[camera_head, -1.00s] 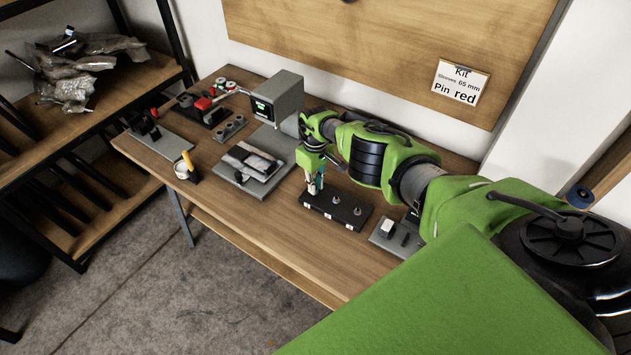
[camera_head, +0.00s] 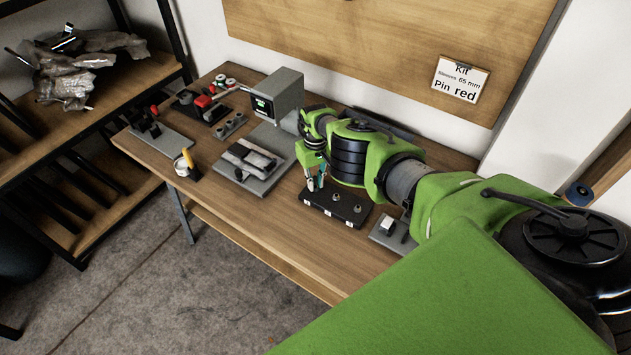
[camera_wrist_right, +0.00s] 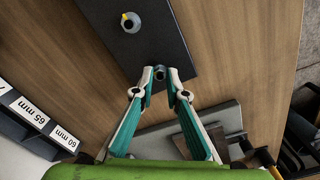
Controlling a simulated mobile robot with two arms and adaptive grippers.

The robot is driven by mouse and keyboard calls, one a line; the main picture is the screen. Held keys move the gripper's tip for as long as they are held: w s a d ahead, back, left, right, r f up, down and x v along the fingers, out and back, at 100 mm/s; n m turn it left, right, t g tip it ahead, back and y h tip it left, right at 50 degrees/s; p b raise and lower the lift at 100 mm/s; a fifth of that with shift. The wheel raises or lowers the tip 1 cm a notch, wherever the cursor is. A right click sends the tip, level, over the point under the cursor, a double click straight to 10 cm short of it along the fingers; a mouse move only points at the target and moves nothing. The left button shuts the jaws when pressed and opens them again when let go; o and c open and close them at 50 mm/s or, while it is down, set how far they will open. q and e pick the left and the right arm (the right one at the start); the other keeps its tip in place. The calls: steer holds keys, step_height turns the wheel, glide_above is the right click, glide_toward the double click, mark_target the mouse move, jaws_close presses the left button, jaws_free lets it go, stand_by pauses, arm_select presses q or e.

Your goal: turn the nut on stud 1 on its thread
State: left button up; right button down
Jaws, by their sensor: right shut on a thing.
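The black block (camera_head: 345,211) with upright studs lies near the front edge of the table, white labels on its front face. Two studs (camera_head: 334,196) stand clear of my gripper in the head view. My right gripper (camera_head: 316,186) points down at the block's left end. In the right wrist view its fingertips (camera_wrist_right: 160,84) are closed around a small grey nut (camera_wrist_right: 159,72) at the edge of the dark block (camera_wrist_right: 118,42). The stud under this nut is mostly hidden. Another stud (camera_wrist_right: 130,22) with a yellow mark stands apart from the fingers. My left gripper is out of view.
A grey fixture (camera_head: 244,172) stands left of the block, with a grey machine (camera_head: 278,97) behind it. A small grey stand (camera_head: 393,234) is close to the block's right. A cup (camera_head: 184,167) stands farther left. Bare wood lies in front of the block.

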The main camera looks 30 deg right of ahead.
steer(key=shift+w+r, duration=0.1)
steer(key=c, duration=2)
jaws_free()
